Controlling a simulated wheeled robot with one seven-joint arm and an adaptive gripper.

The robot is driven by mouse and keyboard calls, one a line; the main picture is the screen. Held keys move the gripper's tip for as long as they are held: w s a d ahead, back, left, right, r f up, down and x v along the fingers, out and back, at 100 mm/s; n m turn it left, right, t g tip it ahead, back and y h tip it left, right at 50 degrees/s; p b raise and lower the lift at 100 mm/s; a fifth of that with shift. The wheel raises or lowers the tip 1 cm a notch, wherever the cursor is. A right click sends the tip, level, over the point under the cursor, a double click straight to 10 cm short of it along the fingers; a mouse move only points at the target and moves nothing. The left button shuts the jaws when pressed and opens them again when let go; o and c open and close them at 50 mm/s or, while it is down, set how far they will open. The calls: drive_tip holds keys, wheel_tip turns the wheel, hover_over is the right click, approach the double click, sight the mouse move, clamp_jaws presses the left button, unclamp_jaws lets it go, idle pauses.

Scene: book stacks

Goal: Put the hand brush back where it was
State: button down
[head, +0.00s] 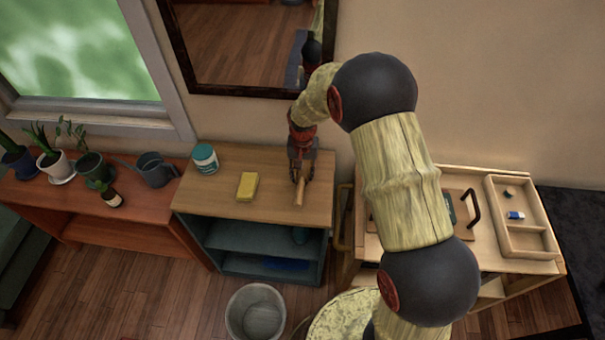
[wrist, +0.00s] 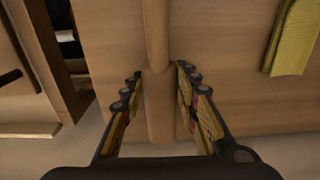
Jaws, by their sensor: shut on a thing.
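The hand brush (head: 299,194) shows as a light wooden piece below my gripper (head: 301,172), over the right part of the low shelf unit's wooden top (head: 225,200). In the wrist view the brush (wrist: 159,108) runs lengthwise between the two fingers of my gripper (wrist: 158,76), which is shut on it. The brush's bristles are hidden. I cannot tell whether the brush touches the top or hangs just above it.
A watering can (head: 153,169) and potted plants stand further left. A wooden cart with a divided tray (head: 527,243) is right. A bin (head: 255,314) stands in front.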

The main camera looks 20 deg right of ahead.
drive_tip(key=c, duration=1.3)
unclamp_jaws()
drive_tip(key=shift+c, duration=0.2)
wheel_tip(320, 180, up, 12)
drive_tip(key=p, duration=0.3)
wheel_tip(320, 180, up, 8)
drive_tip(key=t, duration=0.1)
hover_over(303, 174)
drive_tip(key=s, duration=0.3)
drive_tip(key=s+r+n+t, duration=0.2)
drive_tip(key=s+r, duration=0.7)
drive_tip(key=r, duration=0.1)
drive_tip(key=s+d+r+n+t, duration=0.1)
drive_tip(key=s+r, duration=0.4)
drive_tip(key=s, duration=1.2)
drive_tip(key=shift+s+r+n+t, duration=0.2)
drive_tip(key=shift+s+n+t, duration=0.05)
drive_tip(key=shift+n+t, duration=0.5)
